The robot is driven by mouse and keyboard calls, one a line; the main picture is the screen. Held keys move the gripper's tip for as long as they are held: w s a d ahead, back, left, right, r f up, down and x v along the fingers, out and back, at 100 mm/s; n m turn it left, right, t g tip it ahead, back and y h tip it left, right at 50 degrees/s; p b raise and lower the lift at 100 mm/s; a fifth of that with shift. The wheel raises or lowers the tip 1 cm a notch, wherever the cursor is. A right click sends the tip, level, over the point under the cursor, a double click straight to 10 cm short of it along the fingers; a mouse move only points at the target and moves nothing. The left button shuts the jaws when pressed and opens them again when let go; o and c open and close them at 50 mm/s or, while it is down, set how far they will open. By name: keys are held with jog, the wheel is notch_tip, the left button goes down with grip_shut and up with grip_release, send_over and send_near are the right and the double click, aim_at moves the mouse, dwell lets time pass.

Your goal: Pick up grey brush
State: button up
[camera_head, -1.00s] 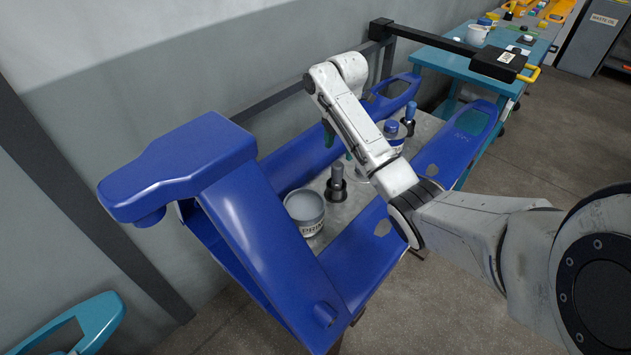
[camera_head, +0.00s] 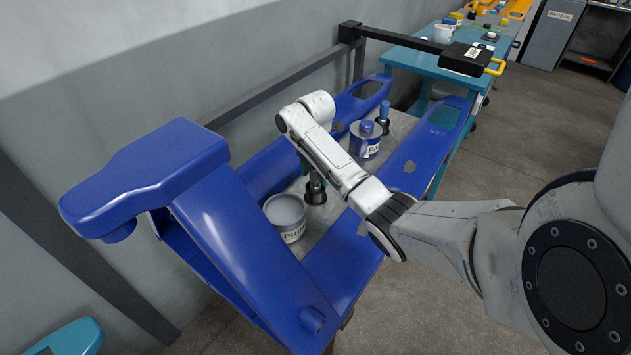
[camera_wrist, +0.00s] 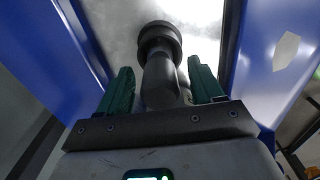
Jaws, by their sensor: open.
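The grey brush (camera_head: 316,194) stands upright, handle up, on the grey work surface between the blue side parts. Its wide dark end is down; in the head view my arm covers part of its handle. In the wrist view the brush (camera_wrist: 160,75) shows its handle between the two green fingers of my gripper (camera_wrist: 160,68). The fingers are open, one on each side of the handle, with a visible gap on both sides. In the head view my gripper (camera_head: 304,166) is largely hidden behind my white arm.
A white-grey can (camera_head: 288,219) stands just left of the brush. A blue-and-white can (camera_head: 365,142) and a blue-handled brush (camera_head: 384,112) stand behind to the right. A large blue part (camera_head: 190,170) rises at left. A teal table (camera_head: 440,65) stands farther back.

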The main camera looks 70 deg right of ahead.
jog(key=shift+f, duration=0.55)
jog(key=c, duration=1.1)
notch_tip(320, 180, up, 10)
jog(key=shift+r+p, duration=0.1)
jog(key=shift+p, duration=0.65)
